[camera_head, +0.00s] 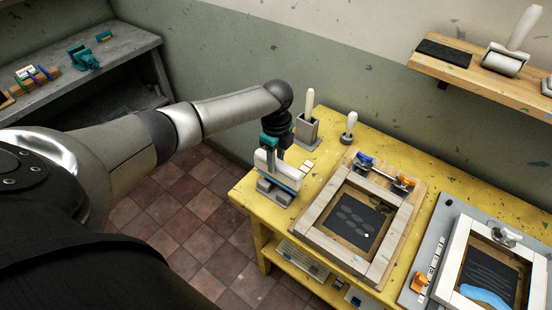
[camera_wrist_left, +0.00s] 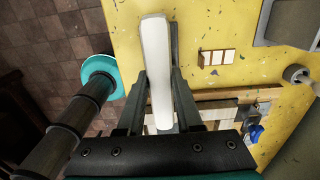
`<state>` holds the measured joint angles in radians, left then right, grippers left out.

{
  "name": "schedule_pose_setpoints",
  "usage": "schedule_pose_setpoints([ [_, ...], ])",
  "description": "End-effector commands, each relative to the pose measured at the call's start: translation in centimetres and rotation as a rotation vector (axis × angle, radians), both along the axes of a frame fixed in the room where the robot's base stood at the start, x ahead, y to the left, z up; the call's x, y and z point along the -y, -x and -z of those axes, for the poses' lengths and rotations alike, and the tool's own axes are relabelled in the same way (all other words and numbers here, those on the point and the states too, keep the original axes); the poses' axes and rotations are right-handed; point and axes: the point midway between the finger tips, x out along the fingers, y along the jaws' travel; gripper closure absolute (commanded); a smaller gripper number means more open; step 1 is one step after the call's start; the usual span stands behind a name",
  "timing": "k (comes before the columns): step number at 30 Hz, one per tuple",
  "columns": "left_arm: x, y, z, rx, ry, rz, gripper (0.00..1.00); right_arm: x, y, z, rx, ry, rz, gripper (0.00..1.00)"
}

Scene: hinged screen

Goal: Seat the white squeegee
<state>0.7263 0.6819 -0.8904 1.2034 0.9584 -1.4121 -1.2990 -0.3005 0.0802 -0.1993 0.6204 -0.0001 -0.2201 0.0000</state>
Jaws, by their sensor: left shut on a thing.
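The white squeegee (camera_head: 283,173) is at the left end of the yellow table, with a thin blue strip along its lower edge. My left gripper (camera_head: 269,155) comes down on it from above and is shut on it. In the left wrist view the white squeegee (camera_wrist_left: 155,55) stands between the two dark fingers of my left gripper (camera_wrist_left: 160,85). A grey holder (camera_head: 272,194) is directly under the squeegee in the head view. I cannot tell whether the squeegee touches it or hangs just above. My right gripper is not in view.
The yellow table (camera_head: 233,197) also bears a grey container (camera_head: 306,132) with a pale handle, a small white-handled tool (camera_head: 349,127), a wooden hinged screen frame (camera_head: 320,232) and a white frame (camera_head: 449,255). A wall shelf (camera_head: 478,82) is above right. Small pale tiles (camera_wrist_left: 217,57) lie nearby.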

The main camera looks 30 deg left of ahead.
Motion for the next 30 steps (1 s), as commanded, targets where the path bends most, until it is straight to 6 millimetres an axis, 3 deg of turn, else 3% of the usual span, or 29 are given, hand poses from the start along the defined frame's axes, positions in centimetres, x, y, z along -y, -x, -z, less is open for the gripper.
schedule_pose_setpoints([
  [11, 0.0, 0.0, 0.2, 0.001, 0.0, 0.0, 1.0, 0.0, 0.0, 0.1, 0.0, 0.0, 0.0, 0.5],
  [30, 0.0, 0.0, 2.8, 0.001, 0.0, 0.0, 1.0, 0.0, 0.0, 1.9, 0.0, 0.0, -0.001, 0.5],
])
